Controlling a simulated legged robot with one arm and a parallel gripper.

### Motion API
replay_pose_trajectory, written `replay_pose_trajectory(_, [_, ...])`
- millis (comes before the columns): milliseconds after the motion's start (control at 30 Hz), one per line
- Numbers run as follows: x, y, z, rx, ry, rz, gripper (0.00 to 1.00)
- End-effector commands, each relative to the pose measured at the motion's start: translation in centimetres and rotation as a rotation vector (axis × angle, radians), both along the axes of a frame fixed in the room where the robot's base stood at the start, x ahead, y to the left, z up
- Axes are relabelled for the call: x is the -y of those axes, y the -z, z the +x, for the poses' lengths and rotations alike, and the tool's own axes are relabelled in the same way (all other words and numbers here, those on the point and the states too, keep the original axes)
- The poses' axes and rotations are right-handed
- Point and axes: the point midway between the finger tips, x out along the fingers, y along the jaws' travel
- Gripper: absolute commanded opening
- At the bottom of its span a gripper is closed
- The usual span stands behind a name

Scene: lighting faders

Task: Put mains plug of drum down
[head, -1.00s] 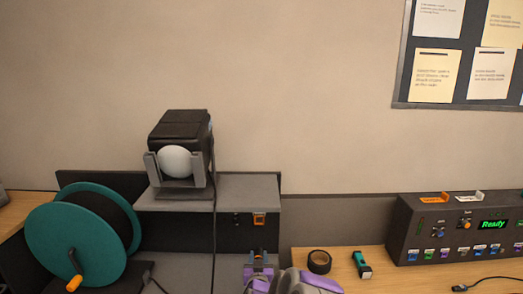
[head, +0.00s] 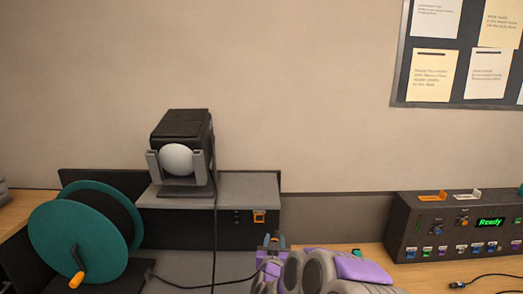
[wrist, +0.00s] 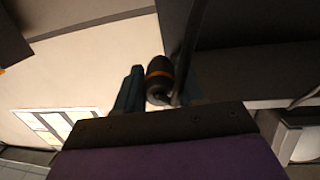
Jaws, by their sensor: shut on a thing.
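My gripper (head: 273,241) has blue-grey fingers and stands in front of the shelf unit's right end, beside the bench. It is shut on the mains plug (wrist: 157,80), which is black with an orange band in the wrist view. In the head view the plug is mostly hidden by the fingers and arm. The cable drum (head: 78,236) stands at the left, with teal flanges and an orange handle. A black cable (head: 222,283) runs from the drum's side toward my gripper.
A lamp (head: 181,150) sits on the grey shelf (head: 250,187). An orange-framed socket (head: 259,216) is on the shelf's dark front. A control desk (head: 460,225) reading "Ready" stands right, with a loose black cable end (head: 460,284) before it.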

Motion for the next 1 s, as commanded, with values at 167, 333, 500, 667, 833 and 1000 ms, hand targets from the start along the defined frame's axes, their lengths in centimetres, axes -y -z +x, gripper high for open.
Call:
replay_pose_trajectory(167, [3.5,-3.6,-2.7,0.002,0.061,0.000,0.02])
replay_pose_trajectory(333, [6.7,-6.1,-5.3,0.002,0.123,0.000,0.02])
replay_pose_trajectory(500, [9.0,-7.4,-7.1,0.000,0.168,0.000,0.02])
replay_pose_trajectory(667, [10.2,-8.2,-7.9,0.006,0.191,0.003,0.02])
replay_pose_trajectory(833, [10.8,-8.3,-8.0,0.008,0.195,0.003,0.02])
replay_pose_trajectory(1000, [11.1,-8.3,-8.0,0.007,0.196,0.009,0.02])
